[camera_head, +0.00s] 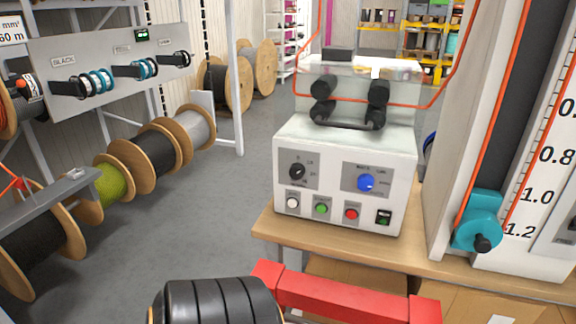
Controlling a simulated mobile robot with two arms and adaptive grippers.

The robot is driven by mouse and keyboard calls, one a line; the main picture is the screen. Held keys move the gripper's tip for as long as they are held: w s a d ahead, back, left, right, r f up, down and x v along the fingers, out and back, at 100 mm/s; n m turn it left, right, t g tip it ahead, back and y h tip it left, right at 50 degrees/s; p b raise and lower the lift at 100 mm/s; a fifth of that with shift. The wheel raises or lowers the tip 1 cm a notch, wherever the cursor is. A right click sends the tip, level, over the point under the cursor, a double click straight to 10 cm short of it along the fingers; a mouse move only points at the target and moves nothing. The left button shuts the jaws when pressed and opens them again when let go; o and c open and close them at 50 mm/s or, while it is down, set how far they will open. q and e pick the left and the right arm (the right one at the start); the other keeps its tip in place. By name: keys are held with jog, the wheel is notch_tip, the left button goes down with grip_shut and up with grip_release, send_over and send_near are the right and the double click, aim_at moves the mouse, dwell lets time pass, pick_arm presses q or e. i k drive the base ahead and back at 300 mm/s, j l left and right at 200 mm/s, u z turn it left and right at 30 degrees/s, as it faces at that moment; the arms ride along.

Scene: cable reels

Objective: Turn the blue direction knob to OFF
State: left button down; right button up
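The blue direction knob (366,183) sits on a grey label plate (347,178) at the right of the front face of a white control box (343,160). There is small lettering around the knob, too small to read surely, and I cannot tell which mark the knob points to. A black knob (297,171) on its own dial plate is to the left of it. Neither of my grippers is in view, and nothing touches the blue knob.
Below the knobs are a white button (293,202), a green button (321,207), a red button (351,213) and a small black switch (383,217). The box stands on a wooden bench (268,228). A red bar (340,300) and a black ribbed roll (215,303) are in front.

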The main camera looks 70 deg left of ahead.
aim_at(365, 182)
jog(key=u, duration=1.8)
